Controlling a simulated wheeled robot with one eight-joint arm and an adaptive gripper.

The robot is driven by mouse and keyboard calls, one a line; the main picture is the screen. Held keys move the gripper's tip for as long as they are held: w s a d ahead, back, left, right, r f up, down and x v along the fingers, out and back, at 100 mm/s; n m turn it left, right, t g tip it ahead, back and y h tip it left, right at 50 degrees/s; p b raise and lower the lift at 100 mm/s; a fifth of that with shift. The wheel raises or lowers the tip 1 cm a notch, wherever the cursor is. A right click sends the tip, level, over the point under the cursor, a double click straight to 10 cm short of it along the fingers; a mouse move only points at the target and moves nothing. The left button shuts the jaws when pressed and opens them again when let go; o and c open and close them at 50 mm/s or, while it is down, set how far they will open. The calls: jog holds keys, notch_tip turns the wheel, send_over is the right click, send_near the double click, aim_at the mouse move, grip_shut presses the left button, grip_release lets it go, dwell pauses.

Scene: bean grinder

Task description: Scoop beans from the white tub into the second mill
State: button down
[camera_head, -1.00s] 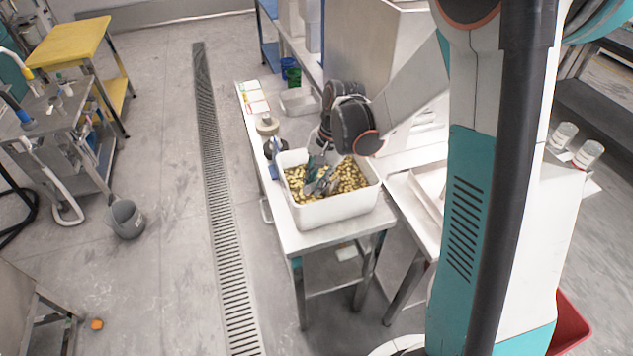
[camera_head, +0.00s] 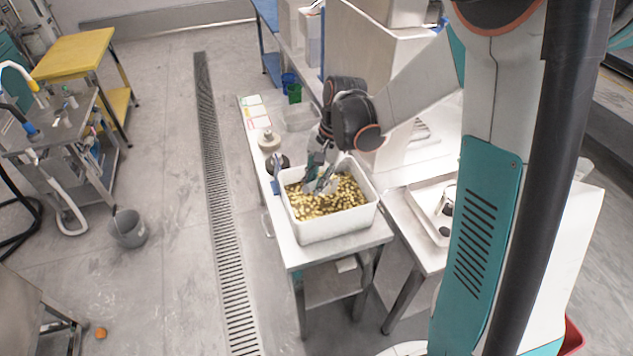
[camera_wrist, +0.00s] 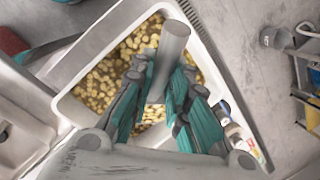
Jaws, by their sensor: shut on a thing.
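The white tub (camera_head: 337,228) stands on the near end of a narrow steel table and holds a bed of yellow-brown beans (camera_head: 335,197). My gripper (camera_head: 318,182) is over the back left part of the tub. In the wrist view my gripper (camera_wrist: 160,88) has its teal fingers shut on a grey cylindrical handle (camera_wrist: 172,45), seemingly the scoop's. The scoop's bowl is hidden, so I cannot tell whether it holds beans. The tub's rim (camera_wrist: 75,75) surrounds the beans in the wrist view. I cannot tell which thing is the second mill.
A beige-topped round device (camera_head: 268,141) and a dark round one (camera_head: 279,162) stand just behind the tub. A clear container (camera_head: 298,117) is farther back.

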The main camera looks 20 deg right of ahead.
jog(key=shift+r+p, duration=1.35)
jog(key=shift+r, duration=0.9)
jog(key=t+h, duration=0.1)
jog(key=r+t+h+p, duration=0.1)
jog(key=shift+s+a+r+h, duration=0.15)
jog(key=shift+a+r+h, duration=0.05)
jog(key=shift+r+h, duration=0.1)
jog(key=shift+n+t+h, duration=0.3)
jog(key=shift+t, duration=0.2)
jog(key=shift+w+d+r+t, duration=0.2)
jog(key=shift+t, duration=0.1)
